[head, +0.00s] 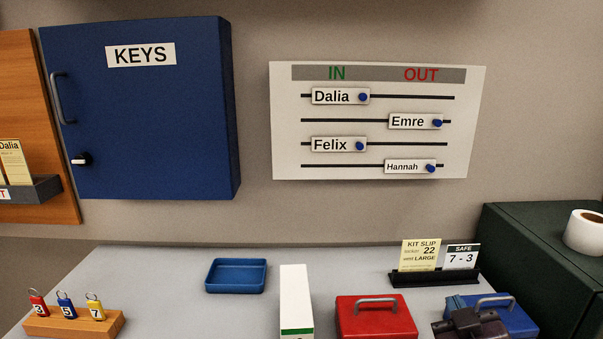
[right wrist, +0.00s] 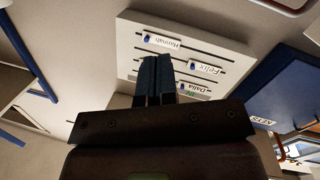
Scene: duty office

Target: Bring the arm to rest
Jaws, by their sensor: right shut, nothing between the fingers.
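My right gripper (head: 468,322) shows at the bottom right of the head view, in front of the blue box. In the right wrist view its two fingers (right wrist: 154,80) are together with nothing between them, pointing toward the wall board. My left gripper is not in view. The white in/out board (head: 378,180) hangs on the wall; the Dalia and Felix tags sit on the IN side, the Emre and Hannah tags on the OUT side.
The grey desk (head: 340,262) carries a blue tray (head: 236,288), a white upright box (head: 296,300), a red box (head: 375,322), a blue box (head: 510,320), a key-tag block (head: 75,324) and a slip holder (head: 434,279). A shut blue key cabinet (head: 150,130) hangs at left.

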